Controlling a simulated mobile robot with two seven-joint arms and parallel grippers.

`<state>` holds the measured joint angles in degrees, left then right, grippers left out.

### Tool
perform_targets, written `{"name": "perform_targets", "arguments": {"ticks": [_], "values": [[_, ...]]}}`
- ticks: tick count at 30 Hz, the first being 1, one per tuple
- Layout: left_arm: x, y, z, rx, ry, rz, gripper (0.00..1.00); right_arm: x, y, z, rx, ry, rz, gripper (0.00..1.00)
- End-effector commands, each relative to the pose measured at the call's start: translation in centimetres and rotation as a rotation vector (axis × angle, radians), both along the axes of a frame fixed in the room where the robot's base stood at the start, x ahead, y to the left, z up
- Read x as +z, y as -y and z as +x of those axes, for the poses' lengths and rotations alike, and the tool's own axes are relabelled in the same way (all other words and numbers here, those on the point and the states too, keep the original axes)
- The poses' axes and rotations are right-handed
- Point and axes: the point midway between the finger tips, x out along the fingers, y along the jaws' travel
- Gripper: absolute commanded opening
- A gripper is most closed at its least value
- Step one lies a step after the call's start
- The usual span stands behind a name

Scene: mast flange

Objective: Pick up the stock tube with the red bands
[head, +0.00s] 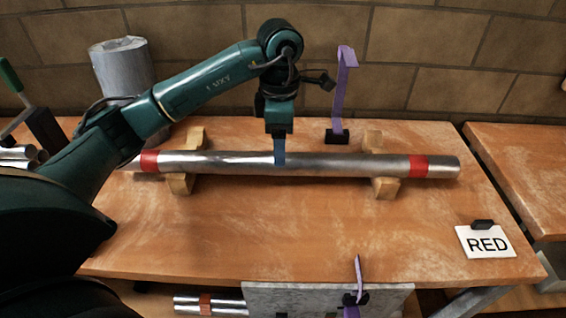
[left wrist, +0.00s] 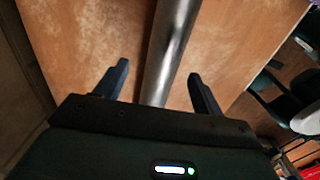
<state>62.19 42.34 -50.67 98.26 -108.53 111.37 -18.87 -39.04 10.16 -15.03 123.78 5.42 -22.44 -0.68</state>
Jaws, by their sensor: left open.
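The stock tube with the red bands (head: 330,165) is a long shiny metal tube with a red band near each end. It lies level across two wooden cradles (head: 181,181) on the wooden bench. My left gripper (head: 279,157) points down over the tube, left of its middle. In the left wrist view the tube (left wrist: 168,45) runs between the two open fingers (left wrist: 158,85), with a gap on either side. Whether the fingertips reach down past the tube's sides is hard to tell. My right gripper is not in view.
A purple strip on a black base (head: 340,100) stands behind the tube. A grey cylinder (head: 122,68) is at the back left. A shorter banded tube (head: 207,304) lies below the front edge, beside a grey panel (head: 265,297).

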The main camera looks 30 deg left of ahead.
Motion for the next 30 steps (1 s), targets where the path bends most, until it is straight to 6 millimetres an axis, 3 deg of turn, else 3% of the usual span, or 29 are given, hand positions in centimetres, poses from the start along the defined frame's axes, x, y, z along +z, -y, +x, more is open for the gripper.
{"name": "perform_targets", "arguments": {"ticks": [12,20,30], "values": [[-5.0,0.7,-0.4,0.0,-0.002,0.0,0.69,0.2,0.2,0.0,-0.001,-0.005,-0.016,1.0],[-5.4,0.7,-0.3,-0.001,0.001,0.0,0.69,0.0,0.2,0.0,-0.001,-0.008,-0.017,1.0],[-5.3,0.7,-0.3,-0.001,0.0,-0.001,0.43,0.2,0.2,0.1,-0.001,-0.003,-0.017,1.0]]}}
